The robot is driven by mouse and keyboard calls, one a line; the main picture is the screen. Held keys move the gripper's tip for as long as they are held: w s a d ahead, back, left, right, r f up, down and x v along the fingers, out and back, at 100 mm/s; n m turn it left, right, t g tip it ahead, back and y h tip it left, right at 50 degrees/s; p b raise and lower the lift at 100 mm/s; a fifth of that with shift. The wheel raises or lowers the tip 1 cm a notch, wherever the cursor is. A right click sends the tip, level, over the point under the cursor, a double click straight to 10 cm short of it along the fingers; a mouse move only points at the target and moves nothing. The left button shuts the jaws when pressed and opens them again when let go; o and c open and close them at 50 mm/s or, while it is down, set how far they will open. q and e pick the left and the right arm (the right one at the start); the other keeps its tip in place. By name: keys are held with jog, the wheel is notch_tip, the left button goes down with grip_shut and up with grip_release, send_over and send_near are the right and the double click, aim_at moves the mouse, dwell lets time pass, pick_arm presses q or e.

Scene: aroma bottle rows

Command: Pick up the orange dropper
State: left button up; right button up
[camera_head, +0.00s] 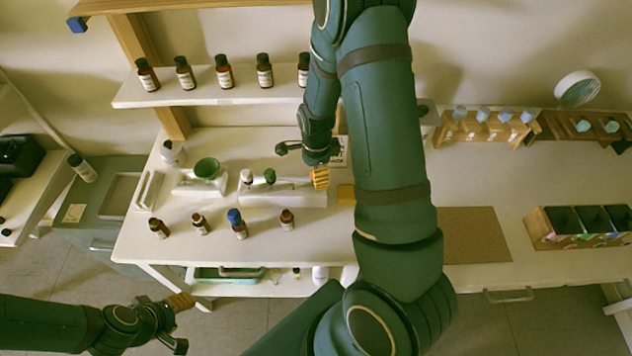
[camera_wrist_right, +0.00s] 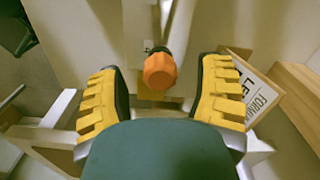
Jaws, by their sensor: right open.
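The orange dropper's faceted cap (camera_wrist_right: 160,70) shows in the right wrist view, between and slightly beyond my right gripper's fingertips (camera_wrist_right: 160,90). The fingers are open, with a gap on each side of the cap. In the head view my right gripper (camera_head: 303,164) is over the white dropper stand (camera_head: 283,198), and the orange dropper is hidden there. A white-topped dropper (camera_head: 247,177) and a green-topped dropper (camera_head: 270,176) stand to its left. My left gripper (camera_head: 184,322) is open and empty at the lower left, away from the table.
Several small bottles, one with a blue cap (camera_head: 236,219), stand along the front of the table. A green bowl (camera_head: 207,168) sits on a scale left of the stand. Dark bottles line the shelf (camera_head: 205,94) above. A framed card (camera_wrist_right: 258,92) is close to the right finger.

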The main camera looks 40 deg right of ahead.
notch_tip(320, 180, down, 2)
jog(key=shift+f, duration=0.2)
jog(key=c, duration=0.8)
